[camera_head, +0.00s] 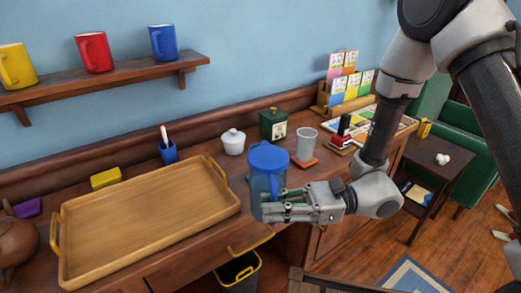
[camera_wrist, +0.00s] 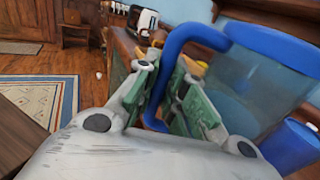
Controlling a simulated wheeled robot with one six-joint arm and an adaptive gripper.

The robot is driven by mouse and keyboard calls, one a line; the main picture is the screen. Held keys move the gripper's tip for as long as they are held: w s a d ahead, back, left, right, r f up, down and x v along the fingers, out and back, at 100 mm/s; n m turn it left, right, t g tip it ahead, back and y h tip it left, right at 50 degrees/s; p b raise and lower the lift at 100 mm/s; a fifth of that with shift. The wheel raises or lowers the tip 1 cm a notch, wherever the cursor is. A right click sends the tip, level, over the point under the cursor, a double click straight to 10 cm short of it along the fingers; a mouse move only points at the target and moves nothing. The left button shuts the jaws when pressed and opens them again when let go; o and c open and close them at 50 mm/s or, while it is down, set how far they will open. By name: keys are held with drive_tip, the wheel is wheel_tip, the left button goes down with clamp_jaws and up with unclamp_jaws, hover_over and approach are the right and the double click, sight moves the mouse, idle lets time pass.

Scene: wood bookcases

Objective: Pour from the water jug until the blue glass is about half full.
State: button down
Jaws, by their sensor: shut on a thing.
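The water jug (camera_head: 267,180) has a blue lid and a clear bluish body. My gripper (camera_head: 272,207) is shut on it, on the blue handle that shows in the wrist view (camera_wrist: 172,80). The jug looks roughly upright, in front of the desk's back part; I cannot tell its height above the top. No blue glass is clearly visible in the head view; the jug may hide it. A blue vessel (camera_wrist: 290,148) shows beside the jug in the wrist view, but I cannot tell what it is. A clear grey glass (camera_head: 306,145) stands on an orange coaster.
A wooden tray (camera_head: 150,225) lies empty on the left. A blue pen cup (camera_head: 168,152), white lidded pot (camera_head: 232,142) and green tin (camera_head: 272,123) stand behind. A red-and-black stamp (camera_head: 343,133) is right of the grey glass. Mugs (camera_head: 93,52) stand on the shelf.

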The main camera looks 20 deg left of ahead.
sight(270, 156)
drive_tip(key=shift+w+r, duration=0.1)
drive_tip(key=shift+r, duration=0.1)
drive_tip(key=shift+w+r+m, duration=0.3)
drive_tip(key=shift+r+m, duration=0.55)
drive_tip(key=shift+m, duration=0.05)
drive_tip(key=shift+w+a+r+m, duration=0.25)
drive_tip(key=shift+w+r+m, duration=0.3)
drive_tip(key=shift+r+m, duration=0.35)
drive_tip(key=shift+w+a+r+m, duration=0.3)
drive_tip(key=shift+w+r+m, duration=0.3)
drive_tip(key=shift+m, duration=0.4)
drive_tip(key=shift+w+a+r+m, duration=0.15)
drive_tip(key=shift+w+a+m, duration=0.05)
drive_tip(key=shift+w+m, duration=0.3)
drive_tip(key=shift+w+a+r+m, duration=0.15)
drive_tip(key=shift+w+m, duration=0.25)
drive_tip(key=shift+w, duration=0.05)
drive_tip(key=shift+w+a+r+m, duration=0.25)
drive_tip(key=shift+w+m, duration=0.25)
drive_tip(key=shift+m, duration=0.3)
drive_tip(key=shift+w+a+r+m+p, duration=0.1)
drive_tip(key=shift+w+r+m+p, duration=0.15)
drive_tip(key=shift+r+m, duration=0.3)
drive_tip(key=shift+w+a+r+m+p, duration=0.1)
drive_tip(key=shift+w+r+m+p, duration=0.25)
drive_tip(key=shift+r, duration=0.25)
drive_tip(key=shift+w+a+r+m+p, duration=0.1)
drive_tip(key=shift+w+r+m+p, duration=0.1)
drive_tip(key=shift+r+m, duration=0.35)
idle(1.1)
